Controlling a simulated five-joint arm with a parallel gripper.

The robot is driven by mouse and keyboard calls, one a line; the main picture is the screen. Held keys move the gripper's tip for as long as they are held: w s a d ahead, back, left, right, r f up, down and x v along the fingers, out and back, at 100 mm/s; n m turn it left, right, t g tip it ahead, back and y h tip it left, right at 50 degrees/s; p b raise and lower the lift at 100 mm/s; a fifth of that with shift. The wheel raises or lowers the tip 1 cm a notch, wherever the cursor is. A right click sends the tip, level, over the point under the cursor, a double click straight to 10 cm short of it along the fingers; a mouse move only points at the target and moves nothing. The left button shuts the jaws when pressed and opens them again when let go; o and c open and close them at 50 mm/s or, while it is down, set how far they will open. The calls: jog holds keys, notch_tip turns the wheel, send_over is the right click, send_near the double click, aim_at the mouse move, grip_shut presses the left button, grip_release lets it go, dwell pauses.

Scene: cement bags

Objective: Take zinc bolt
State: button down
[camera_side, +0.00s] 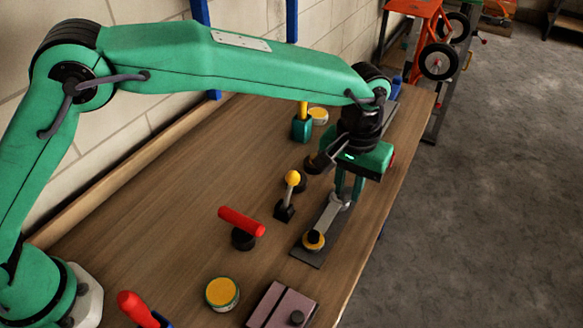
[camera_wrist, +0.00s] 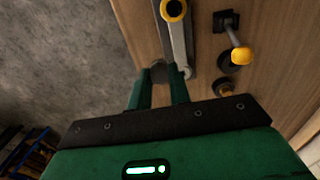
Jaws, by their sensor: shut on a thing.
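My gripper (camera_side: 349,198) points down over the far part of a dark plate (camera_side: 307,257) near the table's right edge. Its green fingers (camera_wrist: 161,76) are shut on a small grey metal piece (camera_wrist: 158,69), which looks like the zinc bolt. The fingers hide much of it, and I cannot tell whether it is clear of the plate. A silver bar (camera_side: 328,218) runs along the plate to a yellow and black round knob (camera_side: 314,239). The bar also shows in the wrist view (camera_wrist: 178,40), just beside the fingertips.
A yellow-knobbed lever (camera_side: 291,179) and a red-handled knob (camera_side: 241,222) stand to the left. A yellow-lidded tin (camera_side: 221,292) and a mauve plate (camera_side: 282,307) are nearer the front. A green block (camera_side: 302,128) stands behind. The table's middle left is clear.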

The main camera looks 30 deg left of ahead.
jog(key=shift+s+d+r, duration=0.35)
jog(key=shift+s+r, duration=0.2)
jog(key=shift+s, duration=0.25)
jog(key=shift+s+d+r, duration=0.35)
jog(key=shift+s+r, duration=0.15)
jog(key=shift+s, duration=0.25)
